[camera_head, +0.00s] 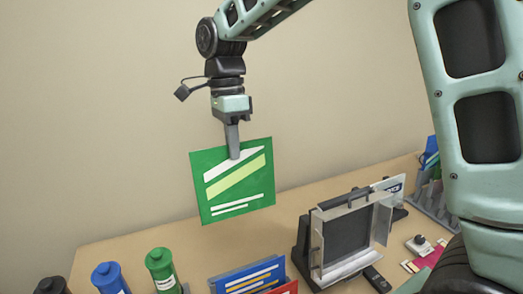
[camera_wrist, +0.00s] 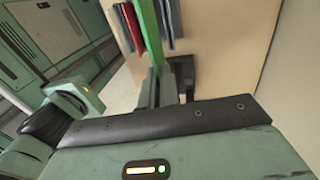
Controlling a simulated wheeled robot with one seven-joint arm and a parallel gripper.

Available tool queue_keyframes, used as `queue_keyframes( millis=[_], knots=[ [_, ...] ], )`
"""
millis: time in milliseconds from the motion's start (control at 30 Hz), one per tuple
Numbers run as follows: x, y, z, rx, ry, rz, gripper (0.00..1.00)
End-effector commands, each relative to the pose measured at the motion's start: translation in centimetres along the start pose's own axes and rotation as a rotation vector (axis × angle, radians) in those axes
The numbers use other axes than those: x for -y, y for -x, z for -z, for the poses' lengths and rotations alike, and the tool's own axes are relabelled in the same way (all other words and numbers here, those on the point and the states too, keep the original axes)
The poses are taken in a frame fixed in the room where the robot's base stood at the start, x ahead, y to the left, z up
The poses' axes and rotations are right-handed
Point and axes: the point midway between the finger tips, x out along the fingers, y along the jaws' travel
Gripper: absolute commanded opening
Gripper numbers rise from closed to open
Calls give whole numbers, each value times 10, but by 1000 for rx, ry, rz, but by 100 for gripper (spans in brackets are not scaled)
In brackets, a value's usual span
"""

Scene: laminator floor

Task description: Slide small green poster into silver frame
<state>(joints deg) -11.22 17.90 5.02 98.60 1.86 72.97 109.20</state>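The small green poster (camera_head: 238,180), with white and light green stripes, hangs upright from my gripper (camera_head: 232,150) in the head view. My gripper is shut on its top edge and holds it above the table, left of the frame. In the wrist view the poster shows edge-on as a green strip (camera_wrist: 150,30) at my gripper's fingers (camera_wrist: 160,85). The silver frame (camera_head: 347,235) stands tilted on a black stand at the right of the table, with a dark panel inside and a handle on top. The poster and the frame are apart.
Blue and red posters (camera_head: 248,278) stand at the table's front, below the green one. Black, blue and green bottles (camera_head: 160,268) are at the front left. A grey rack (camera_head: 432,198) stands farther right. The table's back left is clear.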

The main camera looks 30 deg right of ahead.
Motion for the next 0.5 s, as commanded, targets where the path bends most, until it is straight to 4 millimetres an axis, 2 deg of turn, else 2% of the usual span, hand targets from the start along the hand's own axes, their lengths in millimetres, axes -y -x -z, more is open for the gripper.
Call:
queue_keyframes(
  millis=[67, 167, 500],
  knots=[
    [-3, 3, -5, -1, 8, 0, 0],
    [-3, 3, -2, -1, 9, 0, 0],
    [-2, 2, 40, 0, 4, 1, 0]
  ],
)
